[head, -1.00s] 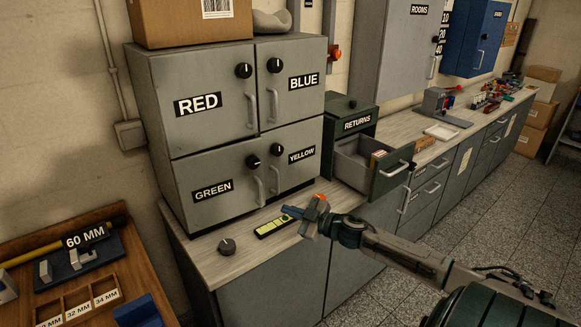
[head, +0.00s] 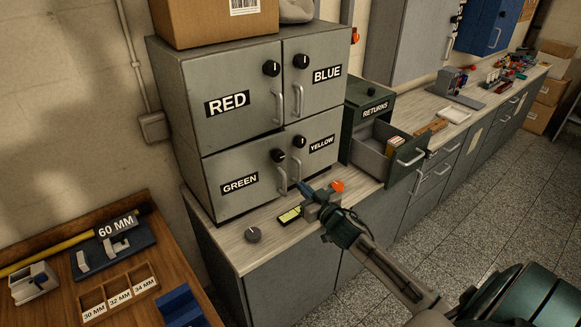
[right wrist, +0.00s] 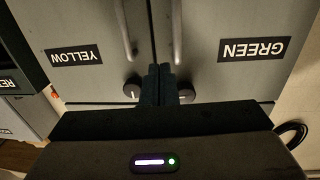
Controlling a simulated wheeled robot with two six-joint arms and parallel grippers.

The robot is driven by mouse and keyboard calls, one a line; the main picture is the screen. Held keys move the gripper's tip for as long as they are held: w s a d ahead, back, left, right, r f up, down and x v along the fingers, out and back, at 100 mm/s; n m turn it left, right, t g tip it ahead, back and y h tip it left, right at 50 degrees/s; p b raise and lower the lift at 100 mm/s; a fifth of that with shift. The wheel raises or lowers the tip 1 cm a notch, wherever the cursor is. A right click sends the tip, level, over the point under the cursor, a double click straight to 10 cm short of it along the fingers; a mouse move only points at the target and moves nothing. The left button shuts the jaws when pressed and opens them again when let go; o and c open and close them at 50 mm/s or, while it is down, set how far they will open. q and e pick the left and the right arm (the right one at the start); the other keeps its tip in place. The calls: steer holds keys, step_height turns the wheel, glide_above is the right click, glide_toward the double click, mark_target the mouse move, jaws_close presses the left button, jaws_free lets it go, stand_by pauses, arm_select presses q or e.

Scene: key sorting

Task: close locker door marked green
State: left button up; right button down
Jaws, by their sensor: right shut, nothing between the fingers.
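The green-marked door (head: 226,165) is the lower left door of the grey locker, with its label GREEN (head: 240,183), a black knob (head: 277,155) and an upright handle (head: 282,181) at its right side. It looks flush or nearly so; I cannot tell whether it is fully shut. My right gripper (head: 301,187) is shut and empty, in front of the seam between the green and yellow doors. In the right wrist view, upside down, its fingers (right wrist: 158,84) lie between the two knobs, beside the green door (right wrist: 222,75). Contact is unclear. My left gripper is out of view.
The yellow door (head: 317,165) is beside the green one, below the red and blue doors. A returns drawer (head: 411,160) stands open to the right. A wooden tool table (head: 60,290) is at left.

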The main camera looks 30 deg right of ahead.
mark_target(285, 169)
steer(key=shift+w+b, duration=0.9)
steer(key=shift+w, duration=2.85)
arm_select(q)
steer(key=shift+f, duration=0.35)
